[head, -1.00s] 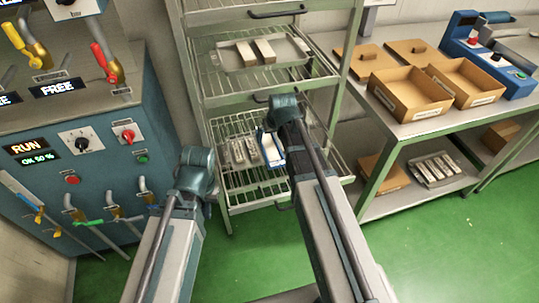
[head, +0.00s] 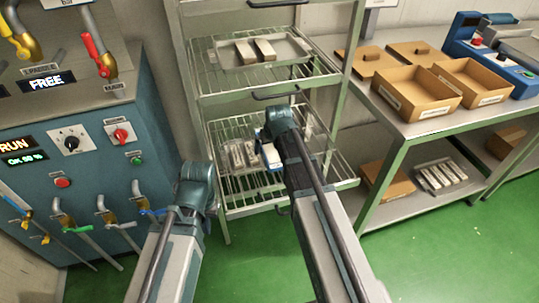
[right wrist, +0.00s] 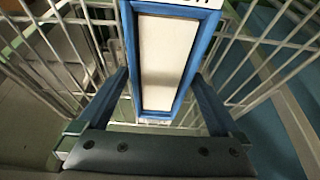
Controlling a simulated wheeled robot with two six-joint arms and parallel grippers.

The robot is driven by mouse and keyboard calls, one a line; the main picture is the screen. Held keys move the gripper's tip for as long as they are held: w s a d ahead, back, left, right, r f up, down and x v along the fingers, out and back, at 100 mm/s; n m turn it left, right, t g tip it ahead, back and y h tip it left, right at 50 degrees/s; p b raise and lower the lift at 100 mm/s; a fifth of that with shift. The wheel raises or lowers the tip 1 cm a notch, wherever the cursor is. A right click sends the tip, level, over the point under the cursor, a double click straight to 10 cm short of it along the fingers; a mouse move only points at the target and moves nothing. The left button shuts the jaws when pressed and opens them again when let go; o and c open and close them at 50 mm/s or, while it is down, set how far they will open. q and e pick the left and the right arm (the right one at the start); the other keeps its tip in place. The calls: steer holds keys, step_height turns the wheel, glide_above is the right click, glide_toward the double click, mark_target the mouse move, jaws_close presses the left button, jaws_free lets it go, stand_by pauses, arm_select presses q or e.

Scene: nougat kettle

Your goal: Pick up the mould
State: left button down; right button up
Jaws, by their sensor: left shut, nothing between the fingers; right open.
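The mould, a long blue frame with a pale inside, lies on the lower wire shelf in the head view (head: 267,152), partly covered by my right arm. In the right wrist view the mould (right wrist: 165,60) runs away from me between the fingers. My right gripper (right wrist: 160,82) is open, with one finger on each side of the mould. Its fingertips are hidden behind the wrist in the head view (head: 277,138). My left gripper (head: 194,178) is shut and empty, left of the rack; its fingertips are hard to make out.
Pale bars (head: 240,155) lie left of the mould on the wire shelf (head: 245,184). An upper shelf holds a tray (head: 285,48) with two bars. Rack posts stand close around my right arm. A control cabinet is at left, a table (head: 420,130) with cardboard boxes at right.

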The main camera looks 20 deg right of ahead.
steer(key=shift+f, duration=0.2)
stand_by(0.6)
jaws_close()
stand_by(0.5)
